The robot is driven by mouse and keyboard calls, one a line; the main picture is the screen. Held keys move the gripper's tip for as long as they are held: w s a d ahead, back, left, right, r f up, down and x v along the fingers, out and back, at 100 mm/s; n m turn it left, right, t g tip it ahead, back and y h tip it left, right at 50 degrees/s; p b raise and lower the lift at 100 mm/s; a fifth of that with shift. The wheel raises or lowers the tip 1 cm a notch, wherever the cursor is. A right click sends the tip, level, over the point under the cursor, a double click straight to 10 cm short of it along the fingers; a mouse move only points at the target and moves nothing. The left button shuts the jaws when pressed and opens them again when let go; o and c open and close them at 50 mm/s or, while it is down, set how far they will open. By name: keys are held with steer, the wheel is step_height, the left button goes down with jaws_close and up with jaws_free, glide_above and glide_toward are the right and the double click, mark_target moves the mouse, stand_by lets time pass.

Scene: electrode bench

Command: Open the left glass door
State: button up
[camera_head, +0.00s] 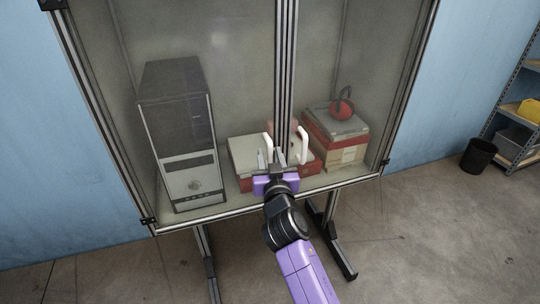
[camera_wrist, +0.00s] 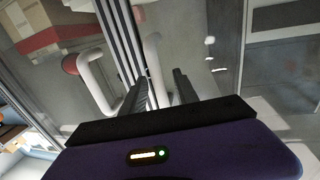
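The left glass door (camera_head: 235,60) of the cabinet looks shut, its inner edge along the middle metal posts. Its white bar handle (camera_head: 269,146) is near the lower inner edge, partly hidden behind my gripper. My gripper (camera_head: 271,157) is open in front of it, fingers pointing at the cabinet. In the wrist view the left door's handle (camera_wrist: 153,60) runs into the gap between the two dark fingers (camera_wrist: 160,84), with space on both sides. No grip on it shows. The right door's handle (camera_head: 302,146) also appears in the wrist view (camera_wrist: 98,84), outside the fingers.
Behind the glass stand a computer tower (camera_head: 180,135), flat red-and-white boxes (camera_head: 243,152) and a box stack (camera_head: 338,130) with red earmuffs (camera_head: 343,104). A black bin (camera_head: 478,155) and a shelf (camera_head: 515,139) are at the far right. Floor around the cabinet legs is clear.

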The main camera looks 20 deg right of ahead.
jaws_close()
stand_by(1.4)
